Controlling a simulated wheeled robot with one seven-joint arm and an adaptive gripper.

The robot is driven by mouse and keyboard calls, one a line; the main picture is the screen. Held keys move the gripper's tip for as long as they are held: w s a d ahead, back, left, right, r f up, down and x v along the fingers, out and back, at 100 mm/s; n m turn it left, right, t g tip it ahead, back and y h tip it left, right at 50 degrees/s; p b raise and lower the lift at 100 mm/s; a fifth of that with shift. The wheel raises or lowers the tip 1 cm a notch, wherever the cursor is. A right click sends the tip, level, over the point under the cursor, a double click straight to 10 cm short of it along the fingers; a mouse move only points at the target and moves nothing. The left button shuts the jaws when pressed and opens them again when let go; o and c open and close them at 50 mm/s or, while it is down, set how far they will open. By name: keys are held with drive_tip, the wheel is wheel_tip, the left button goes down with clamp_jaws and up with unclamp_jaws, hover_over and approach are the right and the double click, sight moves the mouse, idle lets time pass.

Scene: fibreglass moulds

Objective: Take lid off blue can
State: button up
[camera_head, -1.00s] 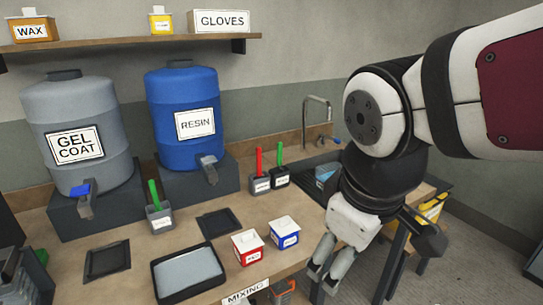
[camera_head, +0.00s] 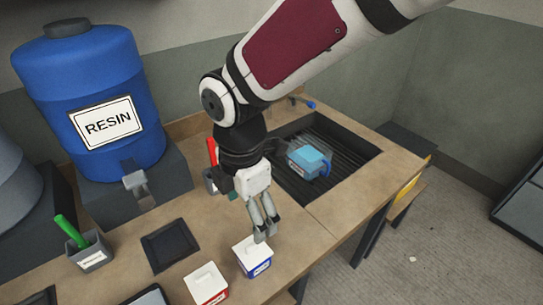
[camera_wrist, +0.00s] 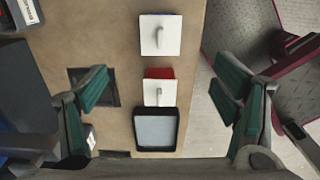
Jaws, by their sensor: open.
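The blue can (camera_head: 258,268) stands on the bench with a square white lid (camera_head: 252,247) on it. The lid has a raised handle and shows from above at the top of the wrist view (camera_wrist: 160,35), where it hides the can's body. My gripper (camera_head: 266,233) is above the bench, and its fingertips appear just beyond the lid in the head view. In the wrist view my gripper (camera_wrist: 165,98) has its fingers wide apart with nothing between them. I cannot tell the exact height of the fingertips above the lid.
A red can (camera_head: 212,293) with a similar white lid stands beside the blue one. A sink (camera_head: 350,150) holds a blue container (camera_head: 308,162). The blue resin drum (camera_head: 90,85) stands at left. Bench right of the blue can is clear.

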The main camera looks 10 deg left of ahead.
sight(252, 246)
wheel_tip(252, 246, down, 13)
idle(0.5)
drive_tip(key=shift+s, duration=0.1)
drive_tip(key=c, duration=1.3)
drive_tip(key=shift+d, duration=0.1)
drive_tip(key=shift+r, duration=0.1)
drive_tip(key=shift+c, duration=0.2)
drive_tip(key=shift+r, duration=0.25)
clamp_jaws()
drive_tip(key=shift+r+p, duration=0.85)
drive_tip(key=shift+r, duration=0.3)
drive_tip(key=shift+r+p, duration=0.55)
drive_tip(key=shift+r, duration=0.45)
